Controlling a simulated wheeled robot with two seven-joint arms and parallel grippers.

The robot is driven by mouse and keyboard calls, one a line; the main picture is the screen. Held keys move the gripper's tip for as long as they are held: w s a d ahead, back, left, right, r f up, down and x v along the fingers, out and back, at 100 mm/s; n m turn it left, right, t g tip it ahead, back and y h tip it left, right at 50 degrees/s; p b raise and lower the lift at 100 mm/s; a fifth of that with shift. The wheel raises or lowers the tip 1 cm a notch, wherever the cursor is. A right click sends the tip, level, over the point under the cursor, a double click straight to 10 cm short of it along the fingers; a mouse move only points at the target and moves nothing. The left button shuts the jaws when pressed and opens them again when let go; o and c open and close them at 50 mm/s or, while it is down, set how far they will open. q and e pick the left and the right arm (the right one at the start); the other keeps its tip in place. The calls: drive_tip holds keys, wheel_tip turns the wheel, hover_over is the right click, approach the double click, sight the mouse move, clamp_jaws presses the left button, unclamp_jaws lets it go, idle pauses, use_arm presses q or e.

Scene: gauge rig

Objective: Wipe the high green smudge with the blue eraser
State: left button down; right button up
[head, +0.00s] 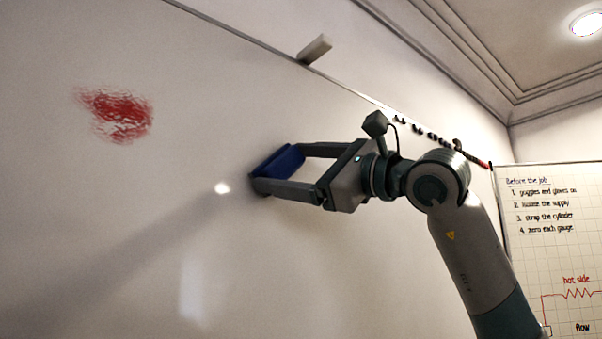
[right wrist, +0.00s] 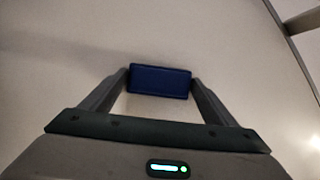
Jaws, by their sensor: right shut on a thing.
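My right gripper (head: 279,168) is shut on the blue eraser (head: 283,160), with one finger on each side of it. In the head view the eraser is at or very near the large white board (head: 100,230); I cannot tell for sure whether it touches. The right wrist view also shows the blue eraser (right wrist: 160,82) between the fingers, in front of a plain pale surface. No green smudge shows in either view. A red smudge (head: 120,114) is on the board to the upper left of the eraser. My left gripper is not in view.
A pale block (head: 316,49) sits at the board's top edge, and several small dark things lie along that edge further right. A written chart (head: 548,225) stands at the right. A ceiling lamp (head: 587,23) shines at upper right. The board around the eraser is clear.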

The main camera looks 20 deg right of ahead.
sight(300, 166)
drive_tip(key=shift+a, duration=0.1)
idle(0.3)
drive_tip(key=shift+r, duration=0.35)
drive_tip(key=shift+w+d+p, duration=0.2)
drive_tip(key=shift+w+d, duration=0.1)
drive_tip(key=shift+d, duration=0.55)
drive_tip(key=shift+w+d+p, duration=0.15)
drive_tip(key=shift+w+d, duration=0.15)
drive_tip(key=shift+d, duration=0.5)
drive_tip(key=shift+w+d+p, duration=0.2)
drive_tip(key=shift+w+d, duration=0.1)
drive_tip(key=shift+d, duration=0.55)
drive_tip(key=shift+w+d+p, duration=0.15)
drive_tip(key=shift+w+d, duration=0.15)
drive_tip(key=shift+d, duration=0.5)
